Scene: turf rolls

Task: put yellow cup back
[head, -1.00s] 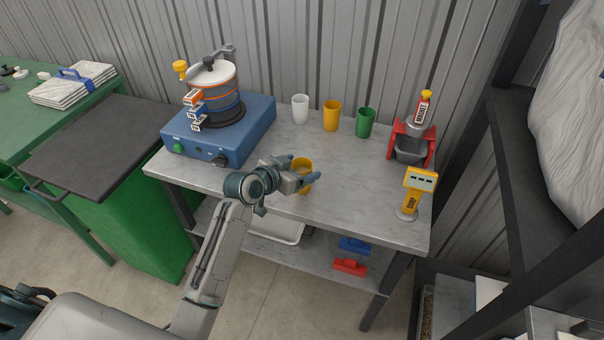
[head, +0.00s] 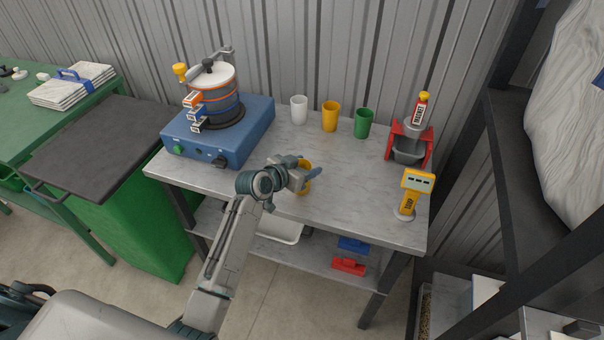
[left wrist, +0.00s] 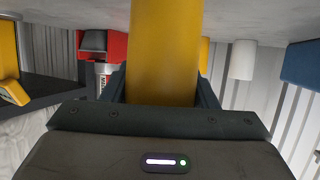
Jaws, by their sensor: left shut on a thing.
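A yellow cup (head: 306,188) is at the front middle of the grey table (head: 350,205), partly hidden by my left gripper (head: 310,174). My left gripper is shut on this cup. In the left wrist view the yellow cup (left wrist: 163,55) fills the space between the two fingers, upside down in the picture with the tabletop above. I cannot tell whether its base touches the table. A second yellow cup (head: 331,116) stands at the back of the table, between a white cup (head: 299,109) and a green cup (head: 364,123). My right gripper is not in view.
A blue machine (head: 226,143) with a drum stands on the table's left. A red and grey holder (head: 407,145) and a yellow dispenser (head: 413,192) stand at the right. The tabletop between my gripper and the back cups is clear. A dark shelf frame (head: 520,180) rises at the right.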

